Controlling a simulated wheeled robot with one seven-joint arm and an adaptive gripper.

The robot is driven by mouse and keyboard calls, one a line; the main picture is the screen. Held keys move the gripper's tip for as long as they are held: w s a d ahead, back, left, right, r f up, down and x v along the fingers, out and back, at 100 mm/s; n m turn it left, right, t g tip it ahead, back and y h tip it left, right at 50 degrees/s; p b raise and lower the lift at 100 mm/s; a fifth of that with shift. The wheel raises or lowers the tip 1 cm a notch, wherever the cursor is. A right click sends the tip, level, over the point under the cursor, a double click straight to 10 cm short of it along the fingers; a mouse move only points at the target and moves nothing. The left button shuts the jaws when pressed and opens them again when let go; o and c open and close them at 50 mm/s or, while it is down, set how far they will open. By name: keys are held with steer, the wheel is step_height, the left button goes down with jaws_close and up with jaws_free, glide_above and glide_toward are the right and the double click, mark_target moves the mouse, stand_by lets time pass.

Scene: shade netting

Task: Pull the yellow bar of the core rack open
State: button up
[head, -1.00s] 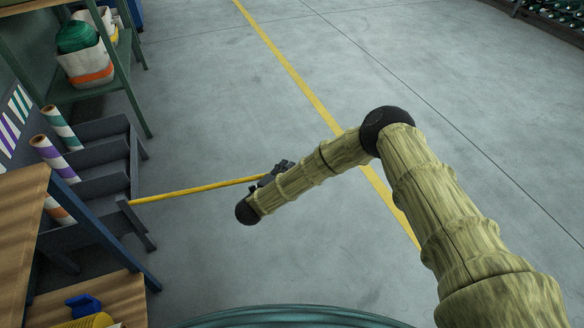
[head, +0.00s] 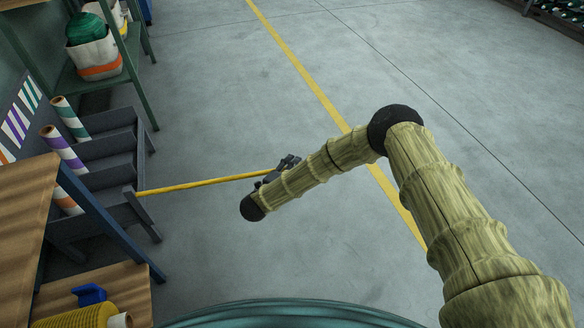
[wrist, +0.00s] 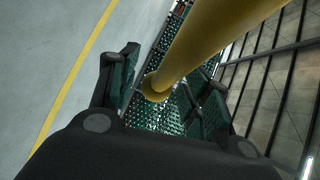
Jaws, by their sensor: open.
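The core rack (head: 112,146) is a dark grey stepped frame at the left of the head view, with striped tubes standing in it. The yellow bar (head: 205,184) reaches out from its front edge across the floor to my gripper. My gripper (head: 287,163) is at the bar's far end, partly hidden by my arm in the head view. In the wrist view the yellow bar (wrist: 212,42) runs between the two open fingers of my gripper (wrist: 172,88), with its round end showing. I cannot tell whether a finger touches the bar.
A wooden table (head: 25,205) stands at the lower left, near the rack. A lower wooden surface (head: 130,288) holds a yellow spool (head: 75,318) and a blue object (head: 89,295). A green shelf (head: 130,72) with white bins stands behind.

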steer(key=v, duration=1.1)
steer(key=shift+s+a, duration=0.2)
steer(key=shift+s, duration=0.05)
steer(key=shift+d, duration=0.1)
